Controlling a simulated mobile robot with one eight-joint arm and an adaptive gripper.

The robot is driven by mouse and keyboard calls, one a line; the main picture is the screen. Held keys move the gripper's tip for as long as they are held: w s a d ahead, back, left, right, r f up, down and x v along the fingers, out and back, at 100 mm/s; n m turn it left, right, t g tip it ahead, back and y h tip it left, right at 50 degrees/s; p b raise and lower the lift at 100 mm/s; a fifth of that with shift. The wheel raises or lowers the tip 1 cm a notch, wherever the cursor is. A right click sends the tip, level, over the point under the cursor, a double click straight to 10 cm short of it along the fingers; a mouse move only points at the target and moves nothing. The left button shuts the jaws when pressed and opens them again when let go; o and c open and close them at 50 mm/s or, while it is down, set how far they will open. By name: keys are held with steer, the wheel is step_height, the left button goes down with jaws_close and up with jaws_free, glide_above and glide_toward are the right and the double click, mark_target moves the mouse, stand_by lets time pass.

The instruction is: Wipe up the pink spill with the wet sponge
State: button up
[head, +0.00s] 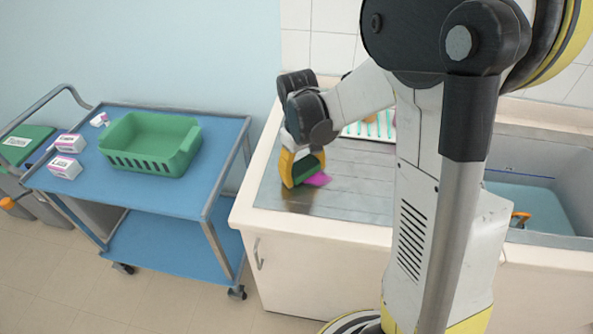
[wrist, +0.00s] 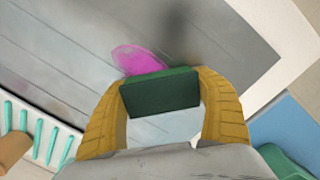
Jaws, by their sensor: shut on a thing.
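My gripper (head: 302,167) has yellow fingers and is shut on a dark green sponge (wrist: 159,92). The sponge sits between the fingertips in the wrist view and also shows low at the gripper in the head view (head: 305,169). The pink spill (wrist: 138,58) lies on the grey metal drainboard, just beyond the sponge in the wrist view. In the head view the spill (head: 318,180) shows to the right of the sponge. The sponge hides part of the spill. I cannot tell whether the sponge touches the surface.
A white rack with teal pegs (head: 372,130) stands at the back of the drainboard. The sink basin (head: 540,200) is at the right, with an orange item (head: 520,218) at its edge. A blue cart (head: 185,205) with a green basket (head: 150,162) and small boxes (head: 65,167) stands left.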

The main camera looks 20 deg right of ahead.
mark_target(334, 179)
steer(key=shift+s+d+r, duration=0.1)
steer(key=shift+s+d, duration=0.65)
steer(key=shift+d, duration=0.35)
steer(key=shift+s+d+f, duration=0.1)
steer(key=shift+s+d, duration=0.6)
steer(key=shift+d, duration=0.45)
steer(key=shift+s+d+r, duration=0.1)
steer(key=shift+s+d, duration=0.65)
steer(key=shift+d, duration=0.35)
steer(key=shift+a+r+p, duration=0.1)
steer(key=shift+r+p, duration=2.3)
steer(key=shift+r, duration=0.65)
steer(key=shift+r, duration=0.1)
step_height(334, 179, up, 3)
steer(key=shift+f+p, duration=0.1)
steer(key=shift+p, duration=1.05)
steer(key=shift+w+d+f+y+b, duration=0.15)
steer(key=shift+w+f+y+b, duration=0.1)
steer(key=shift+f+b, duration=0.25)
steer(key=shift+w+d+f+y+b, duration=0.2)
steer(key=shift+f+y+b, duration=0.1)
steer(key=shift+f+b, duration=0.15)
steer(key=shift+w+d+f+y+b, duration=0.1)
steer(key=shift+w+f+y+b, duration=0.15)
steer(key=shift+f+b, duration=0.25)
